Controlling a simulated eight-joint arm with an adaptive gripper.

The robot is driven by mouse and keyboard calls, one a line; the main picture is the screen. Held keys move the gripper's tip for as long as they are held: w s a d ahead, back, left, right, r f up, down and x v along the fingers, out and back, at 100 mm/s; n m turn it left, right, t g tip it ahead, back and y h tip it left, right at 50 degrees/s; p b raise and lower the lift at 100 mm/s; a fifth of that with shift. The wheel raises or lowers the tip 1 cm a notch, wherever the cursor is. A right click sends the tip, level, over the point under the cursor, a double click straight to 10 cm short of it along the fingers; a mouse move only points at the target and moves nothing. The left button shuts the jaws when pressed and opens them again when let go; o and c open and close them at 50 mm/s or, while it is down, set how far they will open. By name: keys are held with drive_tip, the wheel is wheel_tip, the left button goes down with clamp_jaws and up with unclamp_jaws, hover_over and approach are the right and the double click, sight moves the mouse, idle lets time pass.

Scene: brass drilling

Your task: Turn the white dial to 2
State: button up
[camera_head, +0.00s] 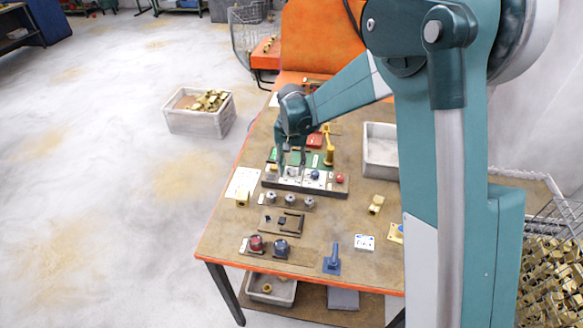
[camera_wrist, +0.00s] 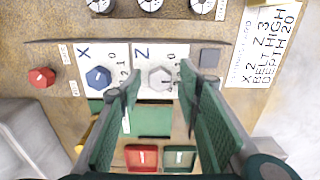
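The white dial (camera_wrist: 160,78) sits on a white card marked Z on the dark control panel (camera_head: 268,182). In the wrist view, small numbers ring the dial; I cannot read clearly which one it points to. My gripper (camera_wrist: 157,82) is open, with its green fingers apart on either side of the white dial and no visible contact. In the head view, my gripper (camera_head: 291,170) points down over the panel's left part, and its fingers partly hide the white dial there. A blue dial (camera_wrist: 98,78) on a card marked X is to its left in the wrist view.
A red knob (camera_wrist: 42,77) is at the panel's end. A dark square block (camera_wrist: 209,58) stands close beside my right finger. Red (camera_wrist: 142,157) and green (camera_wrist: 180,157) switches lie below. A handwritten note (camera_wrist: 264,45) lies beside the panel. A yellow lever (camera_head: 328,150) stands behind it.

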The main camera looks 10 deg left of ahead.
sight(292, 170)
drive_tip(key=shift+r, duration=0.1)
wheel_tip(292, 170, up, 12)
idle(0.8)
idle(0.4)
